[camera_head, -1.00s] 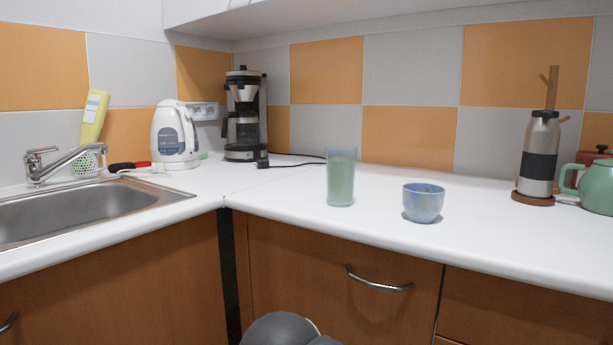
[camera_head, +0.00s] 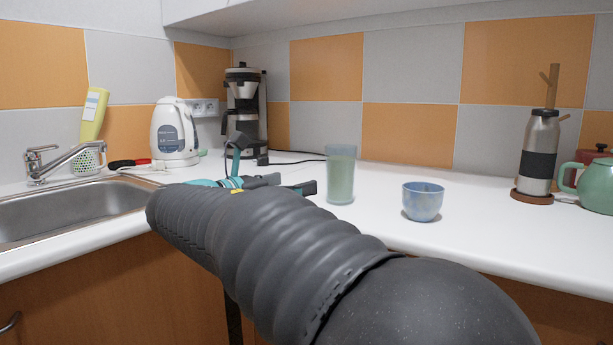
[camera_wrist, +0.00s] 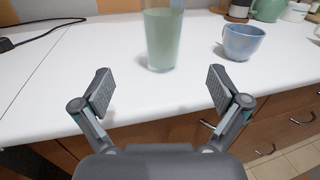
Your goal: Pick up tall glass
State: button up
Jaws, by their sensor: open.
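The tall glass (camera_head: 341,176) is a clear bluish tumbler with a pale green filling. It stands upright on the white counter, and its lower part shows in the wrist view (camera_wrist: 162,40), ahead of the gap between my fingers. My gripper (camera_head: 275,167) is at the left of the glass in the head view, partly hidden behind my arm. In the wrist view my gripper (camera_wrist: 160,90) is open and empty, its two pads apart and short of the glass. The top of the glass is cut off there.
A blue cup (camera_head: 423,201) stands right of the glass, also in the wrist view (camera_wrist: 243,42). A coffee maker (camera_head: 245,115) and kettle (camera_head: 174,133) stand at the back left, by the sink (camera_head: 75,212). A bottle (camera_head: 538,153) and green teapot (camera_head: 590,186) are at the right.

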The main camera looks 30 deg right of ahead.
aim_at(329, 175)
jog(key=d, duration=0.5)
jog(key=w+d, duration=0.1)
jog(key=d, duration=0.1)
jog(key=shift+d, duration=0.35)
jog(key=shift+w+d+r, duration=0.1)
jog(key=shift+w+d, duration=0.05)
jog(key=shift+d, duration=1.25)
jog(key=shift+w+d, duration=0.1)
jog(key=shift+d, duration=1.25)
jog(key=c, duration=1.4)
